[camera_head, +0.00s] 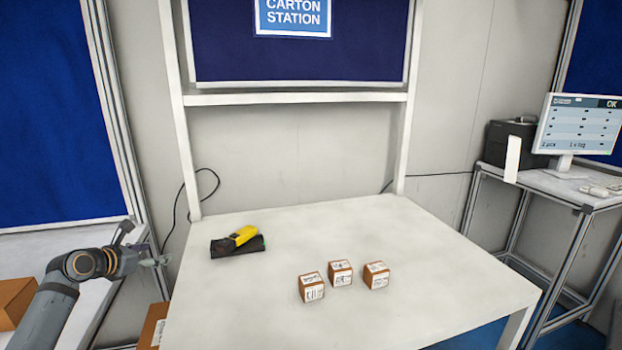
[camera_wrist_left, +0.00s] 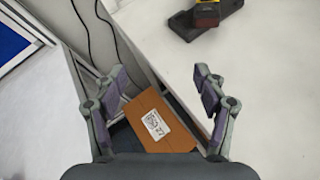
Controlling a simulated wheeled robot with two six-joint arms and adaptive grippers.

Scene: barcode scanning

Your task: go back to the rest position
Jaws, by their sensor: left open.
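My left gripper (camera_head: 154,260) is open and empty, off the left edge of the white table in the head view. In the left wrist view its two fingers (camera_wrist_left: 160,88) stand wide apart, with nothing between them at their own height. A brown carton (camera_wrist_left: 155,125) with a white label lies lower down, seen between the fingers. A yellow and black scanner (camera_head: 240,237) rests on a black stand (camera_head: 225,251) on the table, to the right of my left gripper and apart from it. My right gripper is not in view.
Three small labelled boxes stand on the white table (camera_head: 400,235): a left one (camera_head: 312,288), a middle one (camera_head: 340,272) and a right one (camera_head: 376,275). A side desk with a monitor (camera_head: 580,127) is at the right. Dark cables hang behind the table.

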